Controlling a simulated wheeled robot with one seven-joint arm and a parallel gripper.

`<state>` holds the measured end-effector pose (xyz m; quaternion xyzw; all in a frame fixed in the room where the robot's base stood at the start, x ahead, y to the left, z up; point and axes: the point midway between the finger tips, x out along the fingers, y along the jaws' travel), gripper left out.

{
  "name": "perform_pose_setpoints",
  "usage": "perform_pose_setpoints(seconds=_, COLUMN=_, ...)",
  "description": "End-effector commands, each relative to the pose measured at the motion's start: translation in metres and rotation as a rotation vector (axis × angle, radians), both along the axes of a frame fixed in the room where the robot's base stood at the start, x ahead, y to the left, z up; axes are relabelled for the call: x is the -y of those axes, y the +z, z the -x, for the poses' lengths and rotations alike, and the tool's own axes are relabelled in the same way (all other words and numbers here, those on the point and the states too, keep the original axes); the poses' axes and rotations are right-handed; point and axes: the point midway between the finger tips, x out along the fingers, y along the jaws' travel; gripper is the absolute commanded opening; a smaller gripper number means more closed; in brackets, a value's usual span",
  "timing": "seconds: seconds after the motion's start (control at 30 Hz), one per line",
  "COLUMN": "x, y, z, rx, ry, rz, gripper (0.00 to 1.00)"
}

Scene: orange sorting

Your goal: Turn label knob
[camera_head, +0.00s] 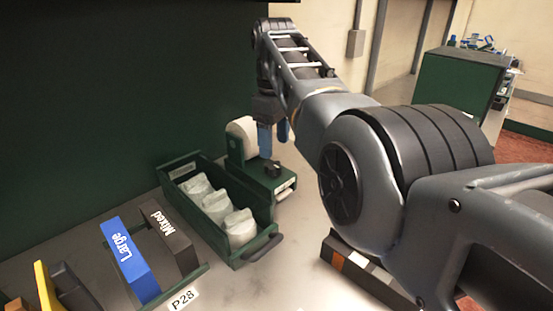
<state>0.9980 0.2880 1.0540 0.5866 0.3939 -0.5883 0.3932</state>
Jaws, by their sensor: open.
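A green label machine (255,178) with a white label roll (243,133) stands at the back middle of the bench. A small black knob (272,170) sits on its top near the front right. My gripper (274,138) has blue fingers and hangs from the arm pointing down over the machine, behind and above the knob. It is open, with nothing seen between its fingers. The fingertips appear close to the knob, but I cannot tell whether they touch it.
A green tray (255,250) with several pale wrapped bundles stands left of the machine. Blue "Large" (130,262) and dark "Mixed" (172,236) blocks stand in a rack at front left. A dark green wall closes the back. My arm covers the right side.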

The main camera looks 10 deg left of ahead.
Motion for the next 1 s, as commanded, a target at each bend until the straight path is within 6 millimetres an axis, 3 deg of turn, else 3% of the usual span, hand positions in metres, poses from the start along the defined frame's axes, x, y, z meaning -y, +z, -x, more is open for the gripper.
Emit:
perform_pose_setpoints(seconds=0.2, x=0.001, y=-0.035, z=0.0, rx=0.0, ry=-0.002, rz=0.001, gripper=0.7)
perform_pose_setpoints(seconds=0.4, x=0.001, y=-0.057, z=0.0, rx=0.001, ry=-0.002, rz=0.0, gripper=0.7)
perform_pose_setpoints(seconds=0.77, x=0.001, y=-0.063, z=0.0, rx=0.002, ry=-0.003, rz=0.0, gripper=0.7)
perform_pose_setpoints(seconds=1.0, x=0.001, y=-0.063, z=0.0, rx=0.002, ry=-0.003, rz=0.0, gripper=0.48)
